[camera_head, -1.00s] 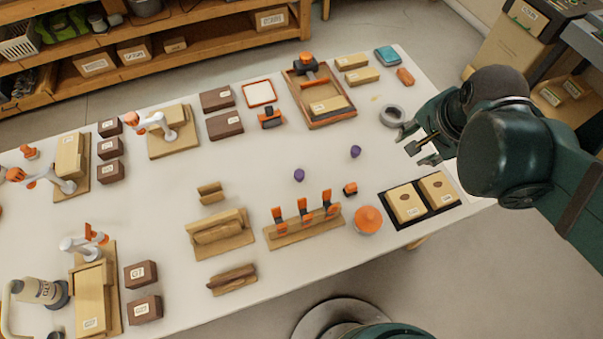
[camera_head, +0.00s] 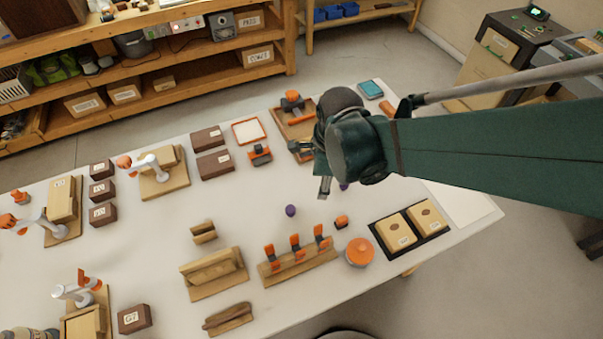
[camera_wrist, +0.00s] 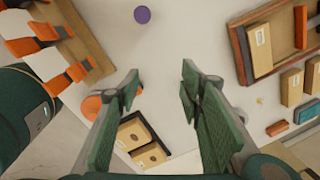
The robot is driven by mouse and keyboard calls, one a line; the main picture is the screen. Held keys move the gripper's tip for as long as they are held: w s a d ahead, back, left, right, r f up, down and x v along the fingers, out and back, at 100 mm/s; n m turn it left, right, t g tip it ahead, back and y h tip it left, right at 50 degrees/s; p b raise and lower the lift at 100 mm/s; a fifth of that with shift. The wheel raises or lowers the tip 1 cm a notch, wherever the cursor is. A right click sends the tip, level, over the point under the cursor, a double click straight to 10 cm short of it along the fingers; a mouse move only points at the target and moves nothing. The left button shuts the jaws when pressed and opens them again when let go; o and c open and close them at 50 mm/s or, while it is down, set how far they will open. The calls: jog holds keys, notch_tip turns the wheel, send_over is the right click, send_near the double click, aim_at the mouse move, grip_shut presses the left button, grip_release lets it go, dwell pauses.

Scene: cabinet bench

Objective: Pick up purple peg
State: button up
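One purple peg (camera_head: 290,211) is in clear view near the middle of the table, in front of my gripper (camera_head: 308,168).
A wooden rack with orange-handled tools (camera_head: 297,261) and an orange round knob (camera_head: 360,251) stand in front. A black tray (camera_head: 433,236) with two boxes is at right. A wooden tray (camera_head: 279,116) sits behind my gripper. Bare table surrounds the clear peg.

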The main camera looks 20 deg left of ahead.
aim_at(290, 209)
jog(key=s+a+f+m, duration=0.1)
jog(key=a+f, duration=0.1)
jog(key=s+a+f+m, duration=0.1)
jog(key=s+a+f, duration=0.1)
jog(key=a, duration=0.1)
jog(key=s+a+f+m+g+p, duration=0.1)
jog(key=s+a, duration=0.1)
jog(key=a, duration=0.1)
jog(key=shift+a+f+m+h, duration=0.2)
jog(key=shift+f+m+h, duration=0.1)
jog(key=shift+f+h, duration=0.1)
jog(key=shift+f, duration=1.3)
jog(key=shift+b, duration=0.3)
jog(key=shift+w+d+f+b, duration=0.1)
jog(key=shift+f+b, duration=0.25)
jog(key=shift+f, duration=0.95)
jog(key=shift+w+f+b, duration=0.1)
jog(key=shift+f+b, duration=0.2)
jog(key=shift+f, duration=1)
jog(key=shift+c, duration=0.4)
jog(key=c, duration=0.8)
